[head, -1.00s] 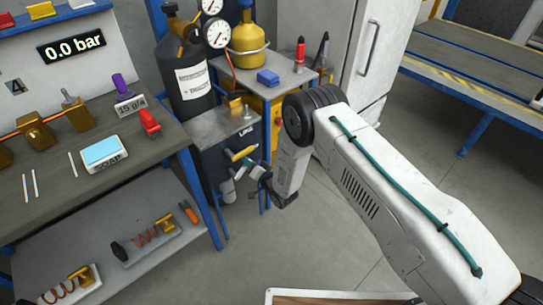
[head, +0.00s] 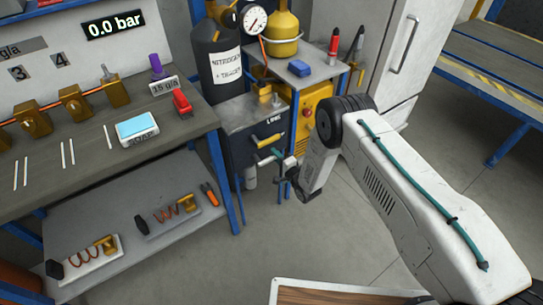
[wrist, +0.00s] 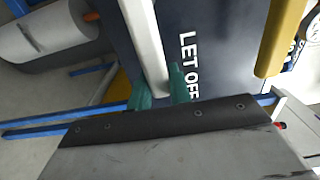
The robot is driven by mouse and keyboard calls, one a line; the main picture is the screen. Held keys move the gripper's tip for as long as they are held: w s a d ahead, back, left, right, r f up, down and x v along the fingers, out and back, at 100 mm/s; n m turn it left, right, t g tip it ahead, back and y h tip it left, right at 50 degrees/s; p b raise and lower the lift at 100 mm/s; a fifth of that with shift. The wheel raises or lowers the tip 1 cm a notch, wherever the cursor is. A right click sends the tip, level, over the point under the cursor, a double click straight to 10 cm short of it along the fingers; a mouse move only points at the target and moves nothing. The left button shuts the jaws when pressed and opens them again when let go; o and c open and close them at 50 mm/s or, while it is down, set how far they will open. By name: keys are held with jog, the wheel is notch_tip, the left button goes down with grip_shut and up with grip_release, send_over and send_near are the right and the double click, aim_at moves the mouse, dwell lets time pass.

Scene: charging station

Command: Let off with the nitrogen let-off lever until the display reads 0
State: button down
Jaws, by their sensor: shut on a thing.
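The display (head: 114,24) reads 0.0 bar. The black nitrogen cylinder (head: 222,75) stands behind a dark valve box (head: 238,145). In the wrist view the box face (wrist: 222,45) carries the words LET OFF. A pale grey bar beside those words, seemingly the let-off lever (wrist: 146,40), runs down between the teal fingertips of my gripper (wrist: 160,88). My gripper is shut on it; the gripped end is partly hidden. In the head view my gripper (head: 274,158) is at the box front, just below a yellow handle (head: 268,141), which also shows apart in the wrist view (wrist: 281,38).
A workbench (head: 75,185) with brass valves, a soap dish (head: 138,128) and a red-handled item (head: 181,101) stands left. A small table (head: 310,82) with a yellow cylinder (head: 284,32) is behind the box.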

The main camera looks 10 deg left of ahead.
jog(key=shift+s+d+f, duration=0.2)
jog(key=shift+s+f, duration=0.05)
jog(key=shift+f, duration=0.15)
jog(key=c, duration=1.3)
grip_release()
jog(key=shift+a+r, duration=0.1)
jog(key=shift+r, duration=0.1)
jog(key=shift+v, duration=3.9)
